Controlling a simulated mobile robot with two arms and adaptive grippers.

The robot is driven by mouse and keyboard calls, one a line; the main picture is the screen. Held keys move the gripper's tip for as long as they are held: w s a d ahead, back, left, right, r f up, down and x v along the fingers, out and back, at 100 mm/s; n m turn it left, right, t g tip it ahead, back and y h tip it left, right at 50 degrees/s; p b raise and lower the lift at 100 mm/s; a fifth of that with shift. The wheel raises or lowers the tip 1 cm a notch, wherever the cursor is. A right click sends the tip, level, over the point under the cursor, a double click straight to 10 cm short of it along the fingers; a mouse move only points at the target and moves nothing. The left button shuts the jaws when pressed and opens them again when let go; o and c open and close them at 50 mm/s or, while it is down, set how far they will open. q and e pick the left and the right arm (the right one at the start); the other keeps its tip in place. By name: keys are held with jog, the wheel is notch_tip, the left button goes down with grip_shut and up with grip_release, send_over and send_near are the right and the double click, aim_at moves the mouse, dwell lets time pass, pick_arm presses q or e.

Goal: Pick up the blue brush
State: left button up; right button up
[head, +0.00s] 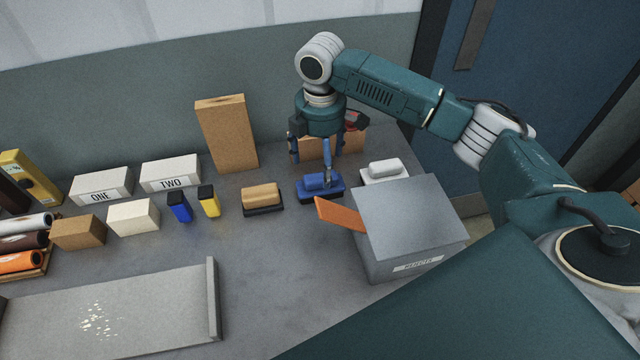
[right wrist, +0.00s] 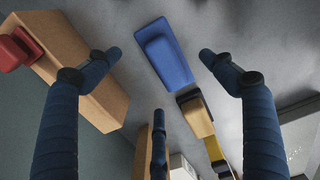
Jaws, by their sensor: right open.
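The blue brush (head: 320,189) lies on the grey table, between a brush with a tan top (head: 262,197) and a brush with a white top (head: 384,171). It also shows in the right wrist view (right wrist: 167,58), lying between my spread fingers. My right gripper (head: 314,163) is open and points down just above and behind the blue brush; one finger overlaps it in the head view. In the right wrist view the open gripper (right wrist: 160,54) has nothing between its fingers that it visibly touches. My left gripper is not in view.
A grey box (head: 375,255) with an orange piece (head: 340,214) sticking out stands in front, close to the brushes. A wooden block (head: 345,146) with a red item (right wrist: 20,47) stands behind. A tall wooden block (head: 228,135) is at left. The table front centre is bare.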

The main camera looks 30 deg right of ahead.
aim_at(319, 172)
jog(key=shift+a+f+p, duration=0.1)
jog(key=shift+f+p, duration=0.55)
jog(key=shift+f, duration=2.25)
jog(key=shift+c, duration=0.5)
jog(key=c, duration=1.3)
